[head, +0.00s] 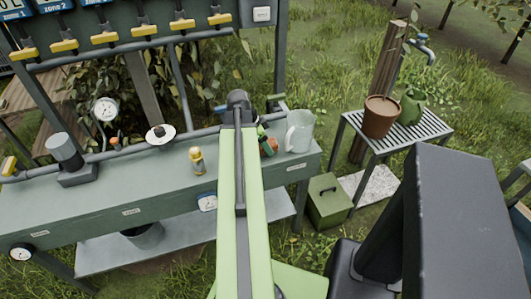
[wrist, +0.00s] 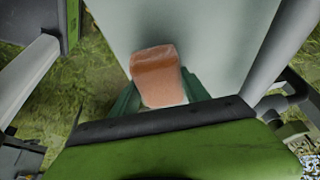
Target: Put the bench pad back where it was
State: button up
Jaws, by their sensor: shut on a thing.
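The bench pad, a small salmon-orange block with rounded edges, shows in the wrist view (wrist: 160,72) between the green fingers of my gripper (wrist: 160,94). My gripper is shut on it. In the head view a bit of the orange-brown pad (head: 270,147) shows at the right of my arm, beside the clear jug. Most of my gripper is hidden there behind my arm. The pad is over the grey-green bench top (head: 110,205), near its right end. I cannot tell whether it touches the bench.
A clear jug (head: 299,132) stands close right of the pad. A yellow-capped bottle (head: 197,160) and a white disc-topped fitting (head: 160,134) are to the left. A pipe (head: 120,153) runs along the bench's back.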

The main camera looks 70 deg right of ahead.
notch_tip(320, 180, down, 2)
jog(key=shift+f+b, duration=0.2)
jog(key=shift+b, duration=0.3)
jog(key=shift+r, duration=0.2)
jog(key=shift+f, duration=0.15)
jog(key=o, duration=1.2)
jog(key=shift+a, duration=0.1)
